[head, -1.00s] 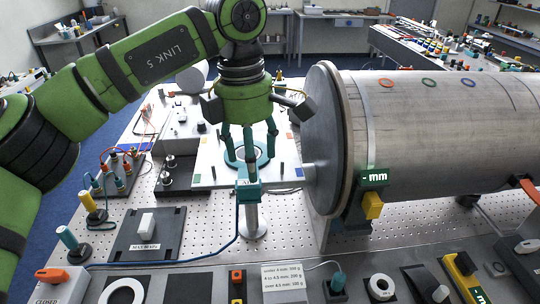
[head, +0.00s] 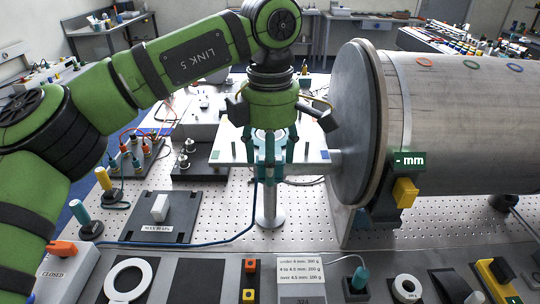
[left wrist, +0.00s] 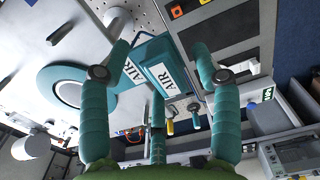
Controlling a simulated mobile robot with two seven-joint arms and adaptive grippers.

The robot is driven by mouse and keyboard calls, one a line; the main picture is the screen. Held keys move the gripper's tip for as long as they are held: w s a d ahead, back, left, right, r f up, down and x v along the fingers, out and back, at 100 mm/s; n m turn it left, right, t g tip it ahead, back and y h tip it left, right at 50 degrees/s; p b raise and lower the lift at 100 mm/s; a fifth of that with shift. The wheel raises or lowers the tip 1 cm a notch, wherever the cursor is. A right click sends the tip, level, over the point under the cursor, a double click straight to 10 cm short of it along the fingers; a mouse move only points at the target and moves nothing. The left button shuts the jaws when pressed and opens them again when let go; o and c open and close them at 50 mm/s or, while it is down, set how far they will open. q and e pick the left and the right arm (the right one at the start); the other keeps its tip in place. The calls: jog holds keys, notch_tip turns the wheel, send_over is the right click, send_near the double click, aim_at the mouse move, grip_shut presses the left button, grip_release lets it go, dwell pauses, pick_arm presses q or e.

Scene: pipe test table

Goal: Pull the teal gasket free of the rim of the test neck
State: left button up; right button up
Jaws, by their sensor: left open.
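A flat teal ring, which looks like the gasket (left wrist: 50,84), shows at the left of the left wrist view around a pale round centre, over a white board (left wrist: 35,50). I cannot tell how it sits on the neck's rim. In the head view it is mostly hidden behind my fingers. My left gripper (head: 270,158) points down with its teal fingers spread open. A teal block marked AIR (left wrist: 166,64) shows between the fingers in the wrist view, and the ring lies off to their left. No contact with either is clear. My right gripper is not in view.
A large metal drum (head: 455,125) with a thick flange stands close to the right of my gripper. A metal post (head: 270,206) stands below the gripper. The perforated tabletop between has some free room.

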pick_arm(q)
grip_shut()
jog(key=shift+r, duration=0.15)
jog(key=shift+r+p, duration=1.95)
jog(key=shift+r, duration=0.25)
notch_tip(320, 180, up, 8)
jog(key=p, duration=0.7)
